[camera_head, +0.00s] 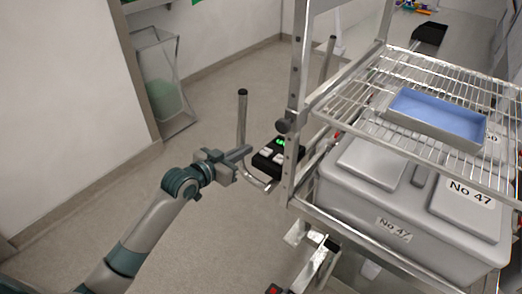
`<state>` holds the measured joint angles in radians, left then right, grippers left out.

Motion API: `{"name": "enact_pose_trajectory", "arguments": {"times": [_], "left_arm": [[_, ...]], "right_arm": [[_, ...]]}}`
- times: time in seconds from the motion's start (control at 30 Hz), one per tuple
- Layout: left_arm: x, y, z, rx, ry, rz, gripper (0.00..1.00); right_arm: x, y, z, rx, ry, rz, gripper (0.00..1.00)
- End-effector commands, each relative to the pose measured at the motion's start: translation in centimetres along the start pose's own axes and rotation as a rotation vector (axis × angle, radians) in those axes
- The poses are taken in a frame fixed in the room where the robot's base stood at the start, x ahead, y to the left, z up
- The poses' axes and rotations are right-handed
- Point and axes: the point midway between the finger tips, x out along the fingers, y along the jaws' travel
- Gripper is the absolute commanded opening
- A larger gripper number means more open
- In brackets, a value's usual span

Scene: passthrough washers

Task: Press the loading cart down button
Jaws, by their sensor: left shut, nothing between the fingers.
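The loading cart (299,110) stands at the right with a metal frame and a wire shelf (440,92). A small black control box (266,164) with light buttons and a green lit display is fixed at the cart's left side. Which of its buttons is the down button cannot be read. My left gripper (246,151) is shut and empty. Its tips point right, just left of and close to the control box; whether they touch it I cannot tell. My right gripper is not in view.
A blue-lined tray (437,118) sits on the wire shelf. Grey bins marked No 47 (400,205) sit below it. An upright handle bar (242,125) rises beside the control box. A clear bin (164,85) stands by the left wall. The floor between is free.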

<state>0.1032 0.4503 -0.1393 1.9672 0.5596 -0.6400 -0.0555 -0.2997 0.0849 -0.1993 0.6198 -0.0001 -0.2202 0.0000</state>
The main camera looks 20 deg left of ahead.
Motion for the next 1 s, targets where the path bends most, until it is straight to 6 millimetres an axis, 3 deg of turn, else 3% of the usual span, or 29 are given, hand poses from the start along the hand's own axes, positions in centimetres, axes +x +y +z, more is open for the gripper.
{"name": "enact_pose_trajectory", "arguments": {"times": [0.6,0.8,1.0], "left_arm": [[9.0,0.0,-0.2,0.000,-0.001,-0.001,0.00],[9.6,0.0,2.6,0.000,-0.004,0.000,0.00],[9.8,0.0,3.8,0.001,-0.001,0.000,0.00]], "right_arm": [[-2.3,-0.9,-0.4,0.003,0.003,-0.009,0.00],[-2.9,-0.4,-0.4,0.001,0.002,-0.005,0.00],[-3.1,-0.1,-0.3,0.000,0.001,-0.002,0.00]]}}
